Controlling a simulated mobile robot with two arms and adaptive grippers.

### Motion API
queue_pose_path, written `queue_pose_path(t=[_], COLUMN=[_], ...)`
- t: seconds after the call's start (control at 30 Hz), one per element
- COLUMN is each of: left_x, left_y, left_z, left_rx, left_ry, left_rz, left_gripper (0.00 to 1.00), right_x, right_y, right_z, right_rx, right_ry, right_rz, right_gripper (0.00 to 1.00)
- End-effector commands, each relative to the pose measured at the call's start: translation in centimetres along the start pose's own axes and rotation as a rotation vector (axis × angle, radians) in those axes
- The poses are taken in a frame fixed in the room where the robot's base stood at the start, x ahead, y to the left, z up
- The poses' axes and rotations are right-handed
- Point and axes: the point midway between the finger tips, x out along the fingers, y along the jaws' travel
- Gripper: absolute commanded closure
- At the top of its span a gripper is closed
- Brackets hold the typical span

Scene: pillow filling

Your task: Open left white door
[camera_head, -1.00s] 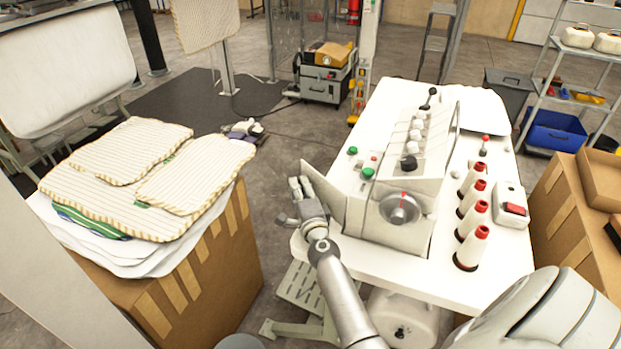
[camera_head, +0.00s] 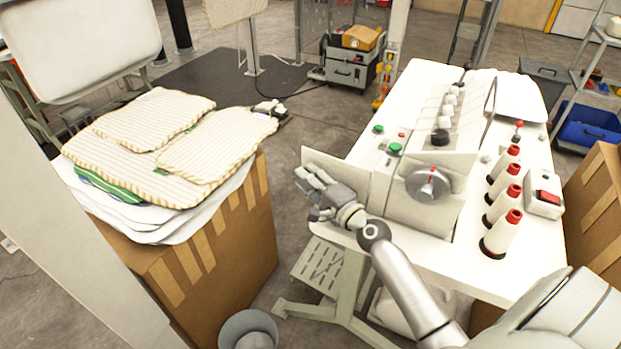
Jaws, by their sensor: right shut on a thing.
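The left white door (camera_head: 348,172) is a thin white panel at the left side of the white machine (camera_head: 425,195). It stands swung out to the left, away from the machine body. My right gripper (camera_head: 308,187) reaches in from the lower right, in front of the door. Its fingers are shut on the door near its free left edge and hide the lower part of that edge. The exact contact is hidden by the fingers. My left gripper is not in view.
The machine stands on a white table (camera_head: 480,262) with several red-topped white cones and a red-switch box (camera_head: 543,204). A cardboard box (camera_head: 235,255) stacked with striped pillow covers (camera_head: 150,135) is at left. A grey bin (camera_head: 248,330) stands below. Floor shows between box and table.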

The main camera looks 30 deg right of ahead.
Motion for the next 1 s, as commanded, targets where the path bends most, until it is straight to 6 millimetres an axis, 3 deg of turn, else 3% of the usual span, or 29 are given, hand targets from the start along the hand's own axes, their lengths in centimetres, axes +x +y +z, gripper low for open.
queue_pose_path(t=[0.27, 0.3, 0.43, 0.77, 1.0], left_x=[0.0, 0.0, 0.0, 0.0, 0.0], left_y=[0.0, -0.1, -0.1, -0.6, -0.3], left_z=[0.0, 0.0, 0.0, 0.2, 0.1], left_rx=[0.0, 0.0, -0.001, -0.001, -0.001], left_ry=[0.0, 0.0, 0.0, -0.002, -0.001], left_rz=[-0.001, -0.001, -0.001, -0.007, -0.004], left_gripper=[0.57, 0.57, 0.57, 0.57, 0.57], right_x=[0.0, 0.1, 0.0, -0.1, -2.3], right_y=[-0.1, -0.1, -0.1, 0.0, 0.1], right_z=[0.0, 0.0, 0.0, 0.0, -0.1], right_rx=[0.001, 0.001, 0.001, 0.0, -0.001], right_ry=[-0.001, -0.001, 0.0, 0.001, 0.002], right_rz=[-0.002, -0.002, -0.002, -0.001, 0.002], right_gripper=[1.0, 0.74, 0.57, 0.57, 0.57])
